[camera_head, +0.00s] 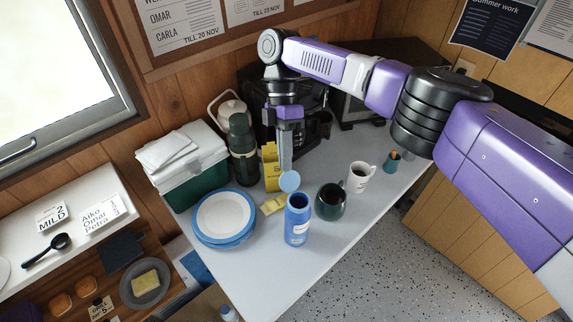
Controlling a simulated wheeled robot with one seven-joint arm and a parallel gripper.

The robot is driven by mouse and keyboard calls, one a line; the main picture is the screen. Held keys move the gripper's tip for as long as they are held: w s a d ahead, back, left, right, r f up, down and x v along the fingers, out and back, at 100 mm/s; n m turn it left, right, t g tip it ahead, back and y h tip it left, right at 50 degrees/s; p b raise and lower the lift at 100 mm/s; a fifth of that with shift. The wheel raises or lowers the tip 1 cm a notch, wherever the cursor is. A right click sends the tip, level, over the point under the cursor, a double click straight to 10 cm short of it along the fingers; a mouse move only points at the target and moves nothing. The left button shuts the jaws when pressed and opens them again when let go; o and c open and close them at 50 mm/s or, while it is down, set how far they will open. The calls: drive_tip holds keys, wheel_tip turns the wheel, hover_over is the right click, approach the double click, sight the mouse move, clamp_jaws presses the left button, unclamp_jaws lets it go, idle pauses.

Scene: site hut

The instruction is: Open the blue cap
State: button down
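A blue bottle (297,229) with a white label stands upright near the front edge of the white table. A round light-blue cap (289,181) shows just above and behind the bottle's rim, its flat face turned toward the camera. It looks tilted up off the mouth; the hinge is too small to make out. My gripper (286,168) points down from above, with its tip right behind or at the top of the cap. I cannot tell whether it touches the cap. The cap partly hides the fingertips, and the gap between the fingers does not show.
A dark green mug (331,203) stands close right of the bottle, with a white mug (359,178) beyond. Blue-rimmed plates (224,218) lie left. A yellow box (271,168) and green flask (243,150) stand behind. The table's front strip is clear.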

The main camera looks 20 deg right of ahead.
drive_tip(key=shift+w+f+g+b, duration=0.15)
drive_tip(key=shift+g+b, duration=0.15)
drive_tip(key=shift+b, duration=0.2)
drive_tip(key=c, duration=1.9)
unclamp_jaws()
